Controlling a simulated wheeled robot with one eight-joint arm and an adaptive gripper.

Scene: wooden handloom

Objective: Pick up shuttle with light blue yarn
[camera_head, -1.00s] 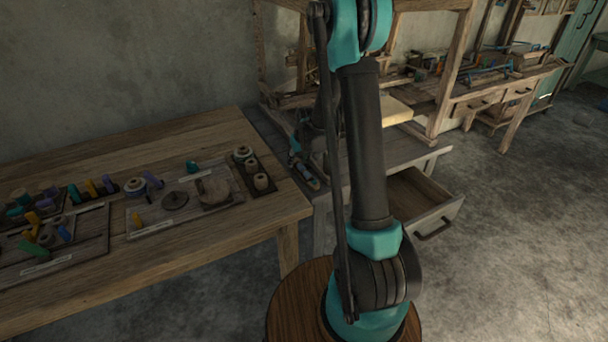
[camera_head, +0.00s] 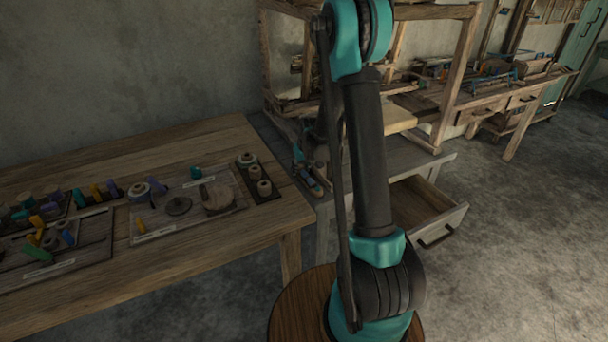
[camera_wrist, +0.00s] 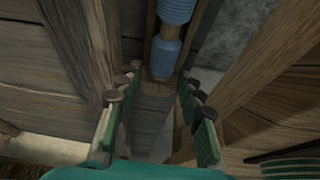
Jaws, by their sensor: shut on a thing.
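The wooden shuttle with light blue yarn (camera_wrist: 167,50) shows in the wrist view at the top middle, its long body running away from me. My gripper (camera_wrist: 157,82) has its green, dark-padded fingers on either side of the shuttle's near end and is shut on it. In the head view my gripper (camera_head: 299,158) is small, pointing down at the grey bench, with the shuttle (camera_head: 316,188) at its tips. I cannot tell whether the shuttle touches the bench.
Left of it is a wooden table (camera_head: 140,270) with trays of spools and yarn. The loom frame (camera_head: 458,75) rises behind. An open drawer (camera_head: 440,222) sticks out to the right. The floor (camera_head: 540,240) at right is clear.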

